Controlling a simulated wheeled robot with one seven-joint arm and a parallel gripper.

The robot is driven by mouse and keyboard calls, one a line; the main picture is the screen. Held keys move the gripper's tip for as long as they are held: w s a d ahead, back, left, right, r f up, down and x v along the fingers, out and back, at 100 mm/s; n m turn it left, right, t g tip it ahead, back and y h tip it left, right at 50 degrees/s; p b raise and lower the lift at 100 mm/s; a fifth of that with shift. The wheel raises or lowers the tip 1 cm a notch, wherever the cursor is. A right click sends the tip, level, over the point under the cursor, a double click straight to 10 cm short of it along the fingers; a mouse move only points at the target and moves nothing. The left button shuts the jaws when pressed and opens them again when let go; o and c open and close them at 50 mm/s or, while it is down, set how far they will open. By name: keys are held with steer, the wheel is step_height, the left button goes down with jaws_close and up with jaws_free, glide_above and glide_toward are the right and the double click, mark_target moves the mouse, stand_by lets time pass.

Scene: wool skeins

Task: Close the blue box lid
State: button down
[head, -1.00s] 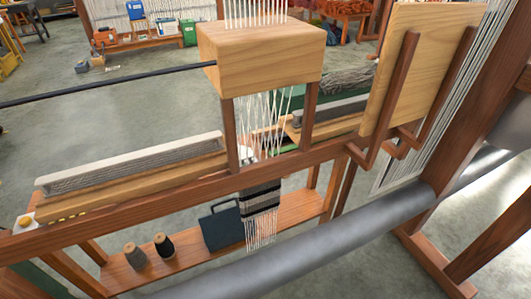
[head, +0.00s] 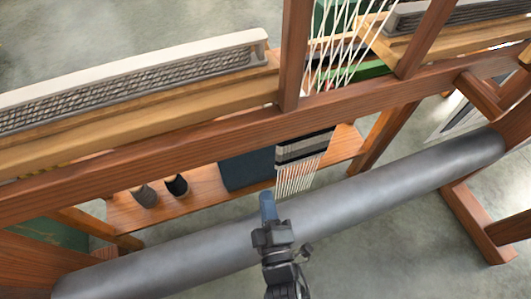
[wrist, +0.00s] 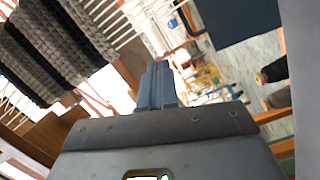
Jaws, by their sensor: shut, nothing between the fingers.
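A dark slate-blue flat panel (head: 247,170) stands on the low wooden shelf behind the grey roller in the head view. It may be the blue box or its lid; I cannot tell how far open it is. A dark panel at the top right of the wrist view (wrist: 235,18) looks like the same thing. My gripper (head: 267,201) is in front of the grey roller, below the hanging woven strip. Its blue fingers are together and hold nothing; they also show in the wrist view (wrist: 157,85). The gripper appears apart from the panel.
The grey roller (head: 400,180) crosses in front of the shelf (head: 205,190). A striped woven strip (head: 303,150) with loose warp threads hangs right of the panel. Two cones, one grey (head: 145,196) and one black (head: 177,185), stand left of it. A wooden beam (head: 150,165) runs above.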

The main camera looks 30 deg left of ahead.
steer(key=w+a+f+n+g+y+b, duration=0.1)
steer(key=w+a+f+n+b, duration=0.1)
steer(key=w+a+b, duration=0.4)
steer(key=w+a+f+n+g+y+b, duration=0.1)
steer(key=w+a+f+n+b, duration=0.2)
steer(key=w+a+b, duration=0.4)
steer(key=shift+w+a+f+n, duration=0.35)
steer(key=shift+a+n, duration=0.15)
steer(key=shift+n, duration=0.2)
steer(key=shift+a, duration=0.1)
